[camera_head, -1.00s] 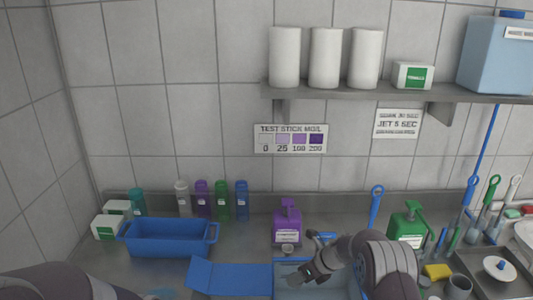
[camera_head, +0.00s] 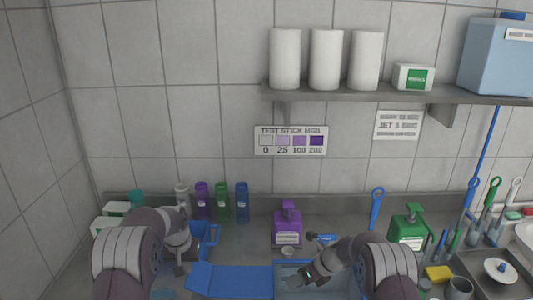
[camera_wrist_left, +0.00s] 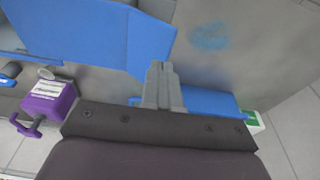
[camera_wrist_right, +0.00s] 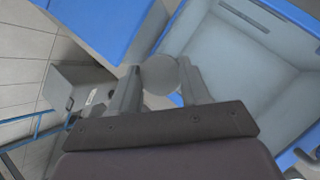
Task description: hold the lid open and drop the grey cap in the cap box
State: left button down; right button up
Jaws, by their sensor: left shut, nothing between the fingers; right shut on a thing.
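The cap box (camera_head: 292,281) is an open, pale-walled box with a blue rim at the front middle. Its blue lid (camera_head: 232,280) is folded out to the left; it also shows in the left wrist view (camera_wrist_left: 100,35) and right wrist view (camera_wrist_right: 105,22). My right gripper (camera_head: 307,273) is shut on the round grey cap (camera_wrist_right: 160,74); the right wrist view shows the box interior (camera_wrist_right: 232,62) beyond it.
A blue basket (camera_head: 211,232) stands behind my left arm, partly hidden. Several bottles (camera_head: 222,202) line the wall. A purple pump bottle (camera_head: 287,228) stands behind the box, a small round pale item (camera_head: 288,251) before it. A green pump bottle (camera_head: 408,228) stands right.

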aim_at(192, 275)
pick_arm(q)
jog(key=w+r, duration=0.4)
pick_arm(e)
jog(key=shift+s, duration=0.1)
pick_arm(q)
jog(key=shift+t, duration=0.3)
jog(key=f, duration=0.6)
jog(key=shift+s+f, duration=0.1)
jog(key=shift+s, duration=0.25)
jog(key=shift+f, duration=0.15)
dwell(1.0)
jog(key=shift+s+x, duration=0.2)
jog(key=shift+x, duration=0.55)
jog(key=shift+s+x, duration=0.15)
jog(key=shift+x, duration=0.55)
jog(key=shift+s+x, duration=0.2)
jog(key=shift+x, duration=0.55)
jog(key=shift+f, duration=0.85)
pick_arm(e)
jog(key=shift+a+f, duration=0.2)
jog(key=shift+a, duration=1.65)
jog(key=shift+a+f, duration=0.15)
jog(key=shift+a, duration=1.65)
jog(key=shift+a+f, duration=0.2)
jog(key=shift+a, duration=1.65)
